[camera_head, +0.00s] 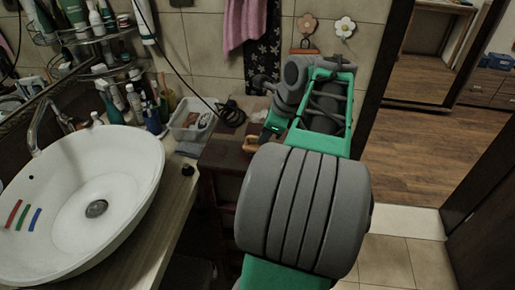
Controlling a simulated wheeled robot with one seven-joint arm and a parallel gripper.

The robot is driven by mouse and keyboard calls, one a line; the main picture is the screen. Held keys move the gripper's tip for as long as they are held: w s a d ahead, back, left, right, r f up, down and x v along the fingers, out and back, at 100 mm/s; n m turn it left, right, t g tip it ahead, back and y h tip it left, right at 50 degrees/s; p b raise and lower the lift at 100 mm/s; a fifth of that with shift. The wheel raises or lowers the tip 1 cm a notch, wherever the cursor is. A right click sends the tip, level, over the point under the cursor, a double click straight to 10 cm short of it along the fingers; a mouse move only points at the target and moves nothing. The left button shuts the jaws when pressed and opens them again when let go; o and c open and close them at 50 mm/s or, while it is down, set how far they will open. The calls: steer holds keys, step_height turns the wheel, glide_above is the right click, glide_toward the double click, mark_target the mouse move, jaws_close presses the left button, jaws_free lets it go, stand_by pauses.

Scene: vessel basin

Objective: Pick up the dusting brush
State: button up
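My arm reaches forward across the middle of the picture. Its end, with my gripper (267,134), points down at the left side of the arm, above a dark brown wooden surface (224,157). The fingers are small and partly hidden by my own arm, so I cannot tell whether they are open or shut. A small tan, wooden-looking thing (250,144) lies just left of and below the gripper. It may be the dusting brush, but it is too small and covered to be sure. I cannot tell whether the gripper touches it.
A white basin (120,158) stands on a counter (166,209) at left, with several bottles behind it. A clear plastic box (193,120) and a coiled black cord (231,113) are near the wall. A pink towel (241,22) hangs above. Tiled floor (385,262) is clear at lower right.

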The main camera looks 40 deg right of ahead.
jaws_close()
stand_by(0.8)
steer(key=shift+r, duration=0.1)
